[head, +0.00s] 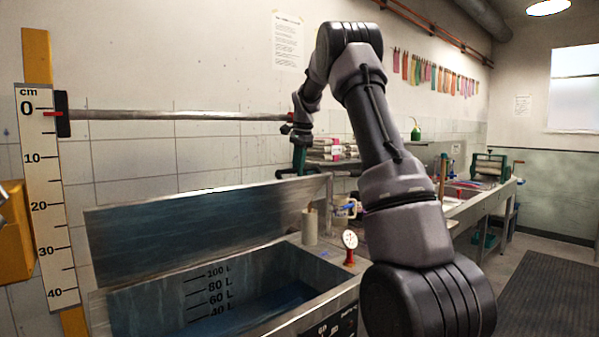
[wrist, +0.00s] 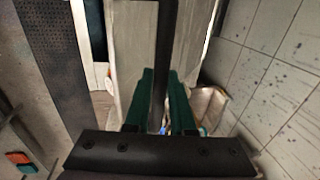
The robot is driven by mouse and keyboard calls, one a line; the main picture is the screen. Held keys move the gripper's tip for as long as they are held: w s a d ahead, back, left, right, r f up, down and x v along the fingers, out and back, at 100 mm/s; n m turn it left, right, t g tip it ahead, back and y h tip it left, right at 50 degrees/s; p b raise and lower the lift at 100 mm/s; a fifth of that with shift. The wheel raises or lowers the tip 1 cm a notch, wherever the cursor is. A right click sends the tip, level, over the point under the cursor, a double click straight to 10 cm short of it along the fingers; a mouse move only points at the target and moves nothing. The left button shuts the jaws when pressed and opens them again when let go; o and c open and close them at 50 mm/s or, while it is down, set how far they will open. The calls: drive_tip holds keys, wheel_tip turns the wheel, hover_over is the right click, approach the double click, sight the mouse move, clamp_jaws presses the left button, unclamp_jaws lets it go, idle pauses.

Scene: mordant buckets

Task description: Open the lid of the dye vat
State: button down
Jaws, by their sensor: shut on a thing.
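The dye vat (head: 345,290) is a metal tank at the lower left of the head view, with litre marks on its inner wall and dark blue liquid inside. Its lid (head: 200,220) is raised, tilted up along the back, so the tank's mouth is uncovered. My gripper (head: 299,160) is at the lid's upper edge near its right end. In the wrist view the two green fingers of my gripper (wrist: 160,100) stand on either side of a narrow dark bar (wrist: 163,50), apparently the lid's handle or edge. The exact contact is hard to see.
A centimetre scale (head: 40,200) stands at the left, with a horizontal pipe (head: 180,115) along the tiled wall. A red-based gauge (head: 350,245) and a pale cylinder (head: 310,227) sit at the vat's right. A long bench (head: 470,212) runs beyond; the floor mat (head: 545,290) is clear.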

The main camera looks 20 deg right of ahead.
drive_tip(key=shift+a+f, duration=0.2)
drive_tip(key=c, duration=1)
unclamp_jaws()
drive_tip(key=shift+o, duration=1.2)
drive_tip(key=shift+w+f, duration=0.1)
drive_tip(key=shift+w, duration=0.05)
drive_tip(key=shift+d+r, duration=0.1)
drive_tip(key=shift+r, duration=0.2)
wheel_tip(320, 180, up, 10)
drive_tip(key=s, duration=0.2)
drive_tip(key=shift+d+r, duration=0.15)
drive_tip(key=shift+d, duration=0.2)
